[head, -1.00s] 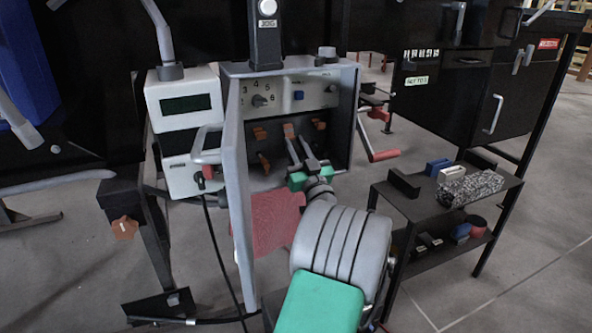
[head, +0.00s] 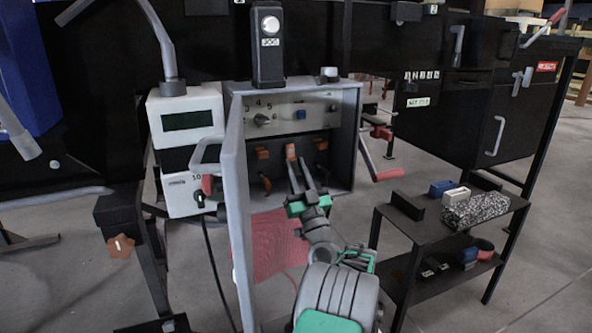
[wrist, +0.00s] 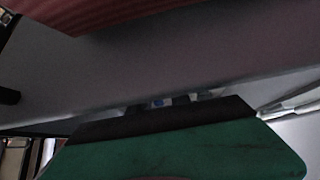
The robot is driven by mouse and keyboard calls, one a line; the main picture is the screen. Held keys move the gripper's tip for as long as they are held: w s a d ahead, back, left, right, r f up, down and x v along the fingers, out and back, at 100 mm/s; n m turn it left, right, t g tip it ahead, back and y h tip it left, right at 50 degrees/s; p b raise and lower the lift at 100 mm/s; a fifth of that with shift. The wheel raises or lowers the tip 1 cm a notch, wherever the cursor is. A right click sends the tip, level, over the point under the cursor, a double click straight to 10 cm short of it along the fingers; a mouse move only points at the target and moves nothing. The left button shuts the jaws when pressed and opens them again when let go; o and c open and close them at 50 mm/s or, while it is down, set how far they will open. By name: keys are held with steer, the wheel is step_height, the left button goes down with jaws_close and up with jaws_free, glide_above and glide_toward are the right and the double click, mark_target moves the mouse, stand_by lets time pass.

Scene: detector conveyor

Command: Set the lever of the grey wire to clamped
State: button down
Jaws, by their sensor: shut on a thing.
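An open grey control box (head: 340,150) stands ahead with its door swung out to the left. Inside it are several orange levers, including a left one (head: 263,153), a middle one (head: 291,151) and a right one (head: 321,143). My gripper (head: 300,168) reaches into the box, its fingers shut on the middle orange lever, which stands up at their tips. The grey wire cannot be made out, so I cannot tell from colour which lever belongs to it. The wrist view shows a green and black part of my gripper close up, and no lever.
The open door (head: 236,210) stands close on the left of my arm. A red sheet (head: 272,245) hangs below the box. A black shelf cart (head: 425,225) with small blocks stands at the right.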

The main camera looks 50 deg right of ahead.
steer(key=c, duration=1.2)
jaws_free()
